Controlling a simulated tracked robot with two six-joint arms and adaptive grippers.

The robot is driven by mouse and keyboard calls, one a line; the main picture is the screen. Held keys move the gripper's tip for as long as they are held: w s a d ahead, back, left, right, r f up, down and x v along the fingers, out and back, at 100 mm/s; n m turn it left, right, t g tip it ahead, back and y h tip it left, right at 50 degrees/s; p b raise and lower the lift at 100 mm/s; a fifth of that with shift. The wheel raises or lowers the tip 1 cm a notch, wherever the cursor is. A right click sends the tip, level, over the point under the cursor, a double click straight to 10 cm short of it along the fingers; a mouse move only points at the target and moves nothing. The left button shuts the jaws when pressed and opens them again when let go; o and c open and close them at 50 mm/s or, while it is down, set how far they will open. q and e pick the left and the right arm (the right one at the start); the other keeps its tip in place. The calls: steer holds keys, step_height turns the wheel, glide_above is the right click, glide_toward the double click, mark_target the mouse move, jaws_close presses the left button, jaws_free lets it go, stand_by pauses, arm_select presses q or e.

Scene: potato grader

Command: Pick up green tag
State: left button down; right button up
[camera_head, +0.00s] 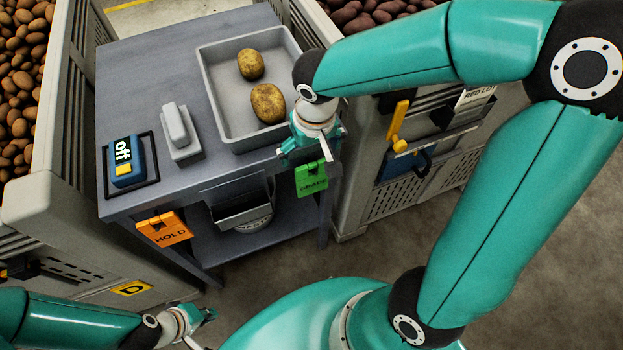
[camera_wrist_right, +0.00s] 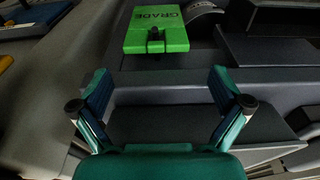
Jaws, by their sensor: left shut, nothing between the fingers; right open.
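The green tag (camera_head: 311,179), marked GRADE, hangs at the front right edge of the grey table. It also shows in the right wrist view (camera_wrist_right: 157,30), ahead of the fingers and apart from them. My right gripper (camera_head: 318,153) is just above the tag at the table's front right corner. In the right wrist view its fingers (camera_wrist_right: 160,88) are spread, with nothing between them. My left gripper (camera_head: 205,328) is low at the bottom left, away from the table, shut and empty.
An orange HOLD tag (camera_head: 164,229) hangs at the table's front left. Potato crates (camera_head: 52,150) flank the table.

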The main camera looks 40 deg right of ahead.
mark_target(313, 164)
steer(key=shift+s+d+f+b, duration=0.1)
steer(key=shift+f+b, duration=0.1)
steer(key=shift+f, duration=1.25)
steer(key=shift+d+f+b, duration=0.1)
steer(key=shift+f+b, duration=0.05)
steer(key=shift+f, duration=1.3)
steer(key=shift+c, duration=0.3)
steer(key=c, duration=0.9)
steer(key=shift+c, duration=0.2)
steer(key=shift+r, duration=0.1)
